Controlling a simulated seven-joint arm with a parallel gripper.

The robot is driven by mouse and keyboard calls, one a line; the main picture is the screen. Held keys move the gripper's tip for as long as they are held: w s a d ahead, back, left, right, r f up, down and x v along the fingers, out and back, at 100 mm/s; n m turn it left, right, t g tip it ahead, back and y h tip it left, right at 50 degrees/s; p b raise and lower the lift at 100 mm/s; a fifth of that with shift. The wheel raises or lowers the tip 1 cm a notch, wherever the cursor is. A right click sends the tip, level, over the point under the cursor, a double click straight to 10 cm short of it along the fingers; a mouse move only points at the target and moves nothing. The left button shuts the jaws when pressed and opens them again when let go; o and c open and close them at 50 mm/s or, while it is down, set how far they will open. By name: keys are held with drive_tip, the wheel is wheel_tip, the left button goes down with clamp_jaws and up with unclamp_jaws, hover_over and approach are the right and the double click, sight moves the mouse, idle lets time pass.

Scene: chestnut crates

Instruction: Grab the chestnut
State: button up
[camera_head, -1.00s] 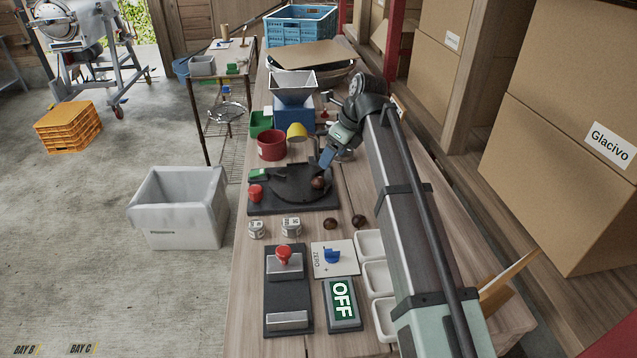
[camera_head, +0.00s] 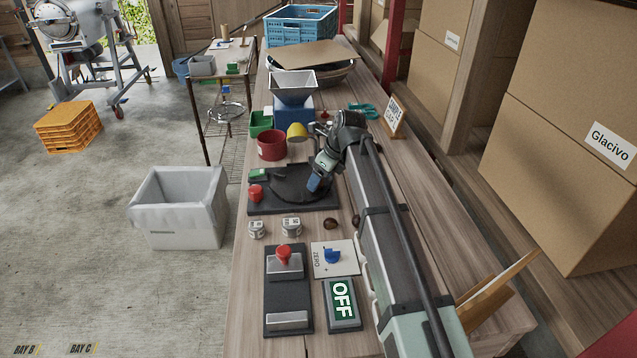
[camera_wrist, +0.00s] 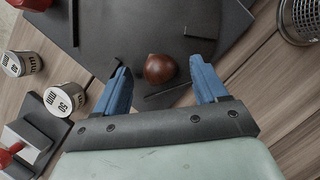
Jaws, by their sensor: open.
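A brown chestnut (camera_wrist: 160,68) rests on a dark grey plate (camera_wrist: 115,18) in the wrist view. My gripper (camera_wrist: 158,85) is open, with one blue finger on each side of the chestnut and a visible gap on both sides. In the head view my gripper (camera_head: 313,185) is low over the round part of the dark scale-like base (camera_head: 262,207), and it hides that chestnut. Another chestnut (camera_head: 330,223) lies on the wooden bench in front of the base.
Two small labelled cylinders (camera_head: 291,227) (camera_head: 256,229) stand near the base's front edge. A red knob (camera_head: 255,193) is on its left. A wire-mesh cup (camera_wrist: 302,18) is at the wrist view's upper right.

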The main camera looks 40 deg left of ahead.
drive_tip(key=shift+a+f, duration=0.1)
drive_tip(key=shift+f, duration=0.15)
drive_tip(key=c, duration=1.1)
drive_tip(key=shift+r, duration=0.1)
